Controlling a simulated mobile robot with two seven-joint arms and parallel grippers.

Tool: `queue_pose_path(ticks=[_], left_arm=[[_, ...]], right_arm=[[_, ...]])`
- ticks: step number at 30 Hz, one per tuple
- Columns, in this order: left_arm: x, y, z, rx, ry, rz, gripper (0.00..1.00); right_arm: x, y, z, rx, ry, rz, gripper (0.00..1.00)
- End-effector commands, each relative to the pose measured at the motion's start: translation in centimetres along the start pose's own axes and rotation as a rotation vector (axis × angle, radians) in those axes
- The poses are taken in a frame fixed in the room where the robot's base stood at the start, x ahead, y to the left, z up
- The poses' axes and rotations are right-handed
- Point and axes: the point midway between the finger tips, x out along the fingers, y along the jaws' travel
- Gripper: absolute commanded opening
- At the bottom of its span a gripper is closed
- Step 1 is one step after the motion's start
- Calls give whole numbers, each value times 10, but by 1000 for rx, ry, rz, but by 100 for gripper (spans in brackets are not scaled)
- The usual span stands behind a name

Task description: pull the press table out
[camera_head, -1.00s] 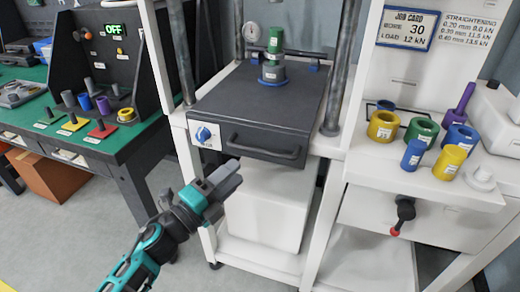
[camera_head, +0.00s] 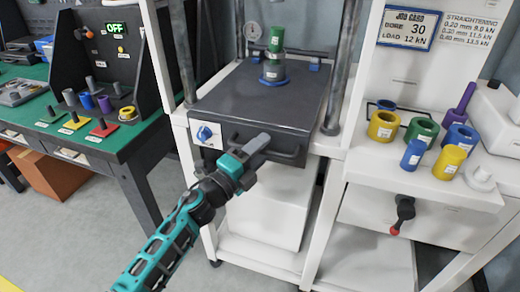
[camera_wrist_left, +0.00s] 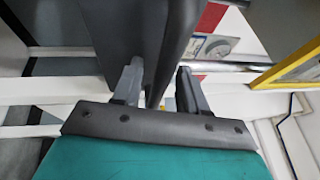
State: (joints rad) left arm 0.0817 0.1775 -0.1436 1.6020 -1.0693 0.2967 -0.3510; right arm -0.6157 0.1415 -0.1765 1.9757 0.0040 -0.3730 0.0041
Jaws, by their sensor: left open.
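The press table (camera_head: 240,92) is a dark grey slab with a bar handle (camera_head: 289,156) across its front face. It sits between the posts of the white press frame. My left gripper (camera_head: 262,140) is in front of the handle and covers its left and middle part. In the left wrist view, the two fingers of the left gripper (camera_wrist_left: 157,78) are apart, with the lower end of a large dark grey part (camera_wrist_left: 140,35) between or just behind them. I cannot tell whether they touch the handle. The right gripper is not in view.
A green cylinder (camera_head: 277,40) stands in a grey ring with a blue base on the table. A blue knob (camera_head: 205,133) is left of the handle. A white shelf (camera_head: 455,190) with several coloured rings and a red-tipped lever (camera_head: 403,212) is at right. A green bench (camera_head: 120,140) is at left.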

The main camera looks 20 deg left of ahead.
Motion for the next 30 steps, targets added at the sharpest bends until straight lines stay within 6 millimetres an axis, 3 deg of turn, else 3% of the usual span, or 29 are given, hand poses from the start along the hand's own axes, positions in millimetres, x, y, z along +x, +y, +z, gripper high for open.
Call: queue_pose_path(ticks=[8, 21, 30], left_arm=[[0, 0, 0, 0, 0, 0, 40], [0, 0, 0, 0, 0, 0, 0], [0, 0, 0, 0, 0, 0, 0]], right_arm=[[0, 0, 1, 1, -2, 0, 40], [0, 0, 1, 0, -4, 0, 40], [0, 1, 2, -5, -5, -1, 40]])
